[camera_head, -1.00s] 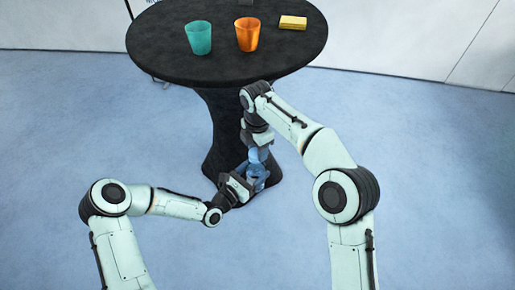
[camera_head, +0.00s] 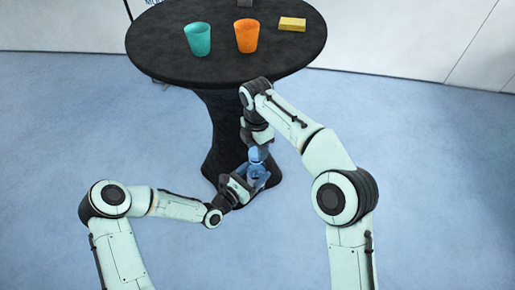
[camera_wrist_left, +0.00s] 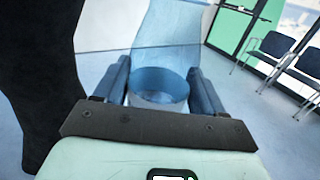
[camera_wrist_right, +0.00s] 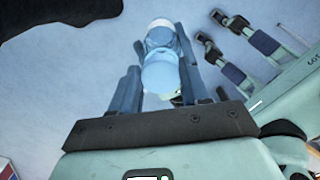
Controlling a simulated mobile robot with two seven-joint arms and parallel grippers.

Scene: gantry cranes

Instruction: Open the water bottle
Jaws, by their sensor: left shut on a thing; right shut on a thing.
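The translucent blue water bottle (camera_head: 257,155) is held in the air in front of the round table's base. My left gripper (camera_head: 252,178) is shut on its body from the left; in the left wrist view the bottle (camera_wrist_left: 165,30) stands between the two fingers (camera_wrist_left: 159,72). My right gripper (camera_head: 257,143) comes down from above and is shut on the bottle's upper end. In the right wrist view the light blue bottle (camera_wrist_right: 160,72) lies between its fingers (camera_wrist_right: 160,55). The seam between cap and bottle cannot be made out.
A round black table (camera_head: 170,65) stands behind, with a teal cup (camera_head: 198,40), an orange cup (camera_head: 246,36) and a yellow block (camera_head: 292,24) on it. Its dark pedestal (camera_head: 215,120) is close behind the grippers. Floor on both sides is clear. Chairs (camera_wrist_left: 270,50) show far off.

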